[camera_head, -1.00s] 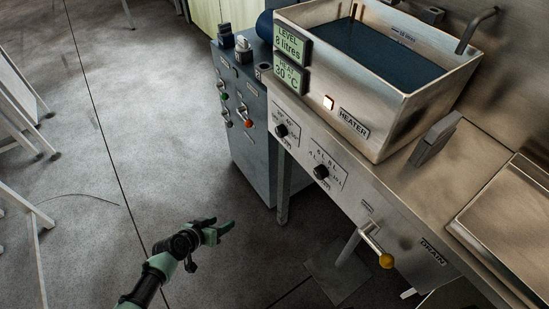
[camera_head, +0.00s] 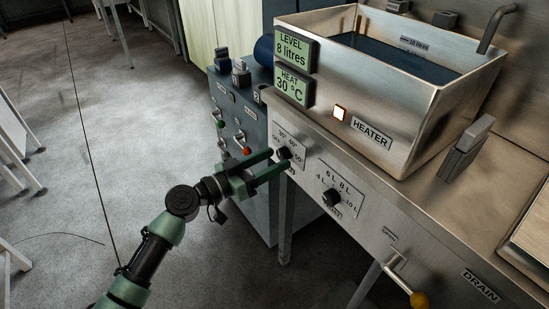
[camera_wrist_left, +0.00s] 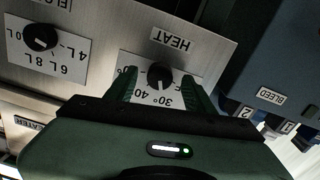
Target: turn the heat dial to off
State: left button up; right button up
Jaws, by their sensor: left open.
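The heat dial (camera_head: 283,153) is a small black knob on the steel front panel, below the HEAT display (camera_head: 291,86), which reads 30 °C. In the left wrist view the dial (camera_wrist_left: 160,77) shows upside down, with its pale mark toward the 30° print. My left gripper (camera_head: 279,158) is open at the panel. Its two green fingers lie on either side of the dial, with gaps visible in the wrist view (camera_wrist_left: 160,82). The fingers hide part of the dial's scale in the head view. My right gripper is out of view.
The level dial (camera_head: 332,197) sits right of the heat dial. The HEATER lamp (camera_head: 340,114) is lit on the tank's front. A yellow-knobbed drain lever (camera_head: 419,299) juts out lower right. A blue-grey cabinet (camera_head: 258,205) with several toggles stands left. Open floor lies left.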

pick_arm(q)
jog(key=shift+w+d, duration=0.3)
jog(key=shift+d, duration=0.15)
grip_shut()
